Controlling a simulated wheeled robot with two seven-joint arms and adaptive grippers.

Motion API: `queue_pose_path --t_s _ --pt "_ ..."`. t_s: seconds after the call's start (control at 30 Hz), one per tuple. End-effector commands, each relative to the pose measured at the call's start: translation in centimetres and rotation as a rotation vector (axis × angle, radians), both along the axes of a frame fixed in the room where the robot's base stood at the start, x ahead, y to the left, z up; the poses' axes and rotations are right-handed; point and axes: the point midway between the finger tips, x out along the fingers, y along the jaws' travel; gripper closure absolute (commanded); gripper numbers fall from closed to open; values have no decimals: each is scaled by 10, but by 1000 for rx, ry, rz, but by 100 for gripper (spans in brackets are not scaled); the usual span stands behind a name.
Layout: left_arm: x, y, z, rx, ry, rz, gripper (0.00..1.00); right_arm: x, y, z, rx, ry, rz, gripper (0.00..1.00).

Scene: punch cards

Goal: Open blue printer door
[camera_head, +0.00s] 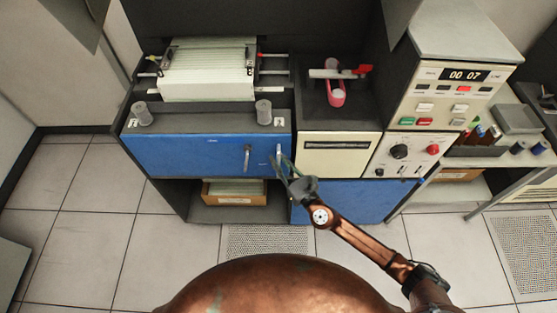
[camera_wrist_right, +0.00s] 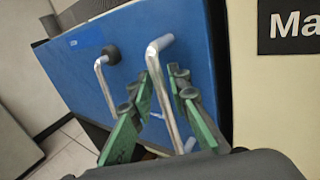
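The blue printer door (camera_head: 190,152) is a wide panel on the front of the printer cabinet, and it looks shut. It has two upright metal handles, a left one (camera_head: 247,158) and a right one (camera_head: 278,155) near its right edge. In the right wrist view the blue door (camera_wrist_right: 75,75) fills the left half. My right gripper (camera_head: 284,168) is at the right handle. In the wrist view its green fingers (camera_wrist_right: 163,78) stand apart with the bar of that handle (camera_wrist_right: 162,88) between them. The left handle (camera_wrist_right: 103,85) is outside the fingers. My left gripper is not in view.
A cream panel (camera_head: 337,150) and a lower blue panel (camera_head: 350,200) adjoin on the right. A control unit (camera_head: 440,95) stands further right. A box (camera_head: 235,193) sits on the shelf below the door. Tiled floor (camera_head: 90,220) is clear at left.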

Motion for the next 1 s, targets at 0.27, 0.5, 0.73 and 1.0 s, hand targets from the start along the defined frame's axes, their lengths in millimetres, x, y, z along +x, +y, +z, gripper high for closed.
queue_pose_path --t_s 0.27,0.5,0.73,1.0 --pt "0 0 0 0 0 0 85 1 1 0 0 1 0 83" --pt "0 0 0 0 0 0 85 1 1 0 1 2 -1 100" --pt "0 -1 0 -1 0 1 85 1 1 0 1 2 -1 100" --pt "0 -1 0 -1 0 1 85 1 1 0 1 2 -1 100"
